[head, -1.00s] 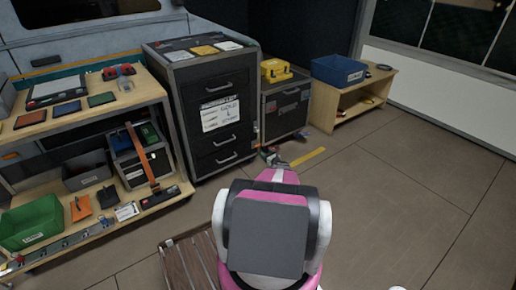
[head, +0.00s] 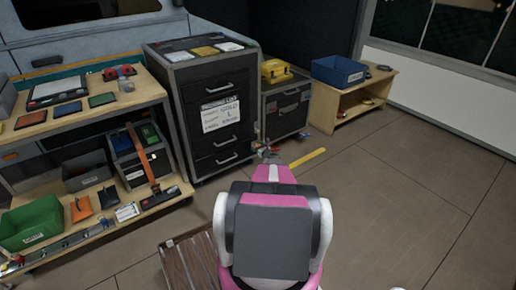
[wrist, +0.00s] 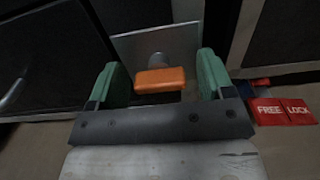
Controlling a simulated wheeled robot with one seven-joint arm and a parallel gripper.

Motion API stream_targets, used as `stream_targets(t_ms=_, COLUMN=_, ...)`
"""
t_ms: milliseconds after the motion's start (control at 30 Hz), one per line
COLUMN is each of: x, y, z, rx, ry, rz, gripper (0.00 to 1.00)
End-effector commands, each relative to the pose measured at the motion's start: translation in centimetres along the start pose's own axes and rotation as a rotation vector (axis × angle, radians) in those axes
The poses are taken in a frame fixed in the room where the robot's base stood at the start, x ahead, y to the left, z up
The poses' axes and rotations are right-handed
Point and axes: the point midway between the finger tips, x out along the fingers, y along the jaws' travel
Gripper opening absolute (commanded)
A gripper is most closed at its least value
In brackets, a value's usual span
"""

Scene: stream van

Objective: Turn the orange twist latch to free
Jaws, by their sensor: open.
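The orange twist latch (wrist: 160,80) shows in the wrist view as a horizontal orange bar on a grey stem in front of a square metal plate (wrist: 158,46). My gripper (wrist: 162,82) is open, with its green fingers to the left and right of the latch and gaps on both sides. A red label reading FREE and LOCK (wrist: 283,111) lies to the right of the gripper. In the head view my gripper (head: 270,154) is small and partly hidden by my arm, near the right edge of the drawer cabinet. The latch cannot be made out there.
The dark drawer cabinet (head: 220,115) stands beside a lower black case (head: 285,108) with a yellow box (head: 276,70) on top. A yellow strip (head: 308,157) lies on the floor. A shelf unit (head: 150,95) stands at left. The floor at right is clear.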

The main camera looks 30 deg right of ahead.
Motion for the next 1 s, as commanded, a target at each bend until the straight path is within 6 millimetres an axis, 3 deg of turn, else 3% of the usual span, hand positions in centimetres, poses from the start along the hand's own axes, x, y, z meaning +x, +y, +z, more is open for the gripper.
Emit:
stream_targets(t_ms=100, x=-0.04, y=0.0, z=0.01, rx=0.0, ry=0.0, rz=0.0, gripper=0.74)
stream_targets(t_ms=167, x=-0.05, y=0.0, z=0.01, rx=0.0, ry=0.0, rz=0.0, gripper=0.58)
stream_targets(t_ms=267, x=-0.06, y=0.0, z=0.01, rx=0.0, ry=0.0, rz=0.0, gripper=0.26)
stream_targets(t_ms=667, x=-0.09, y=0.01, z=0.0, rx=-0.047, ry=0.0, rz=0.001, gripper=0.25)
stream_targets(t_ms=1000, x=-0.11, y=0.02, z=-0.01, rx=-0.281, ry=0.0, rz=0.001, gripper=0.25)
